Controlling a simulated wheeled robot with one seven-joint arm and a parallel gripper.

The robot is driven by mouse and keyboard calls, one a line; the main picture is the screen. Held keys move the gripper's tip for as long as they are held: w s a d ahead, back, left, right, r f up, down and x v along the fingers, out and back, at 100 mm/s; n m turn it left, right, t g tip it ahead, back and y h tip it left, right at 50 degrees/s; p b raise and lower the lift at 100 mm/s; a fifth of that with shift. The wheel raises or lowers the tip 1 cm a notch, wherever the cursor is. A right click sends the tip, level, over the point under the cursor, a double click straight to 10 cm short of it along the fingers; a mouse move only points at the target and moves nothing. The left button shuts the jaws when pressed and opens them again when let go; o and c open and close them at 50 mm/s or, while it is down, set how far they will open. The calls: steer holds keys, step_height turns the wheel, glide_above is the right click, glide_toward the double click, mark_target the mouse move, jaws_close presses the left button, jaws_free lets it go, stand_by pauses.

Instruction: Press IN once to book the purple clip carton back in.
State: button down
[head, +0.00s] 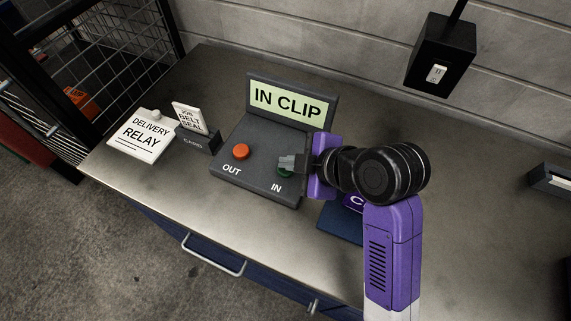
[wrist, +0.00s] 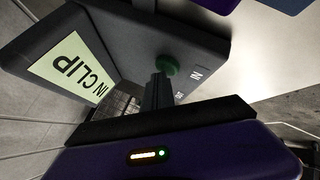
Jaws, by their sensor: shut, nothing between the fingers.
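The dark control box (head: 262,140) stands on the metal bench with a lit display (head: 287,102) reading "IN CLIP". The green IN button (head: 285,173) is partly hidden behind my fingers; it also shows in the wrist view (wrist: 167,65). The orange-red OUT button (head: 241,151) is uncovered to its left. My gripper (head: 288,162) is shut and empty, its fingertips right at the IN button; I cannot tell whether they touch it. A purple carton (head: 352,204), mostly hidden by my arm, shows the letter "C" beside the box.
A blue mat (head: 338,223) lies under the carton. A "DELIVERY RELAY" sign (head: 142,134) and a card holder (head: 197,139) with a "BELT SEAL" card stand left of the box. The bench's right side is largely clear.

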stand_by(0.4)
steer(key=shift+r+p, duration=0.9)
steer(key=shift+p, duration=0.15)
step_height(320, 180, up, 5)
steer(key=p, duration=0.4)
steer(key=shift+p, duration=0.35)
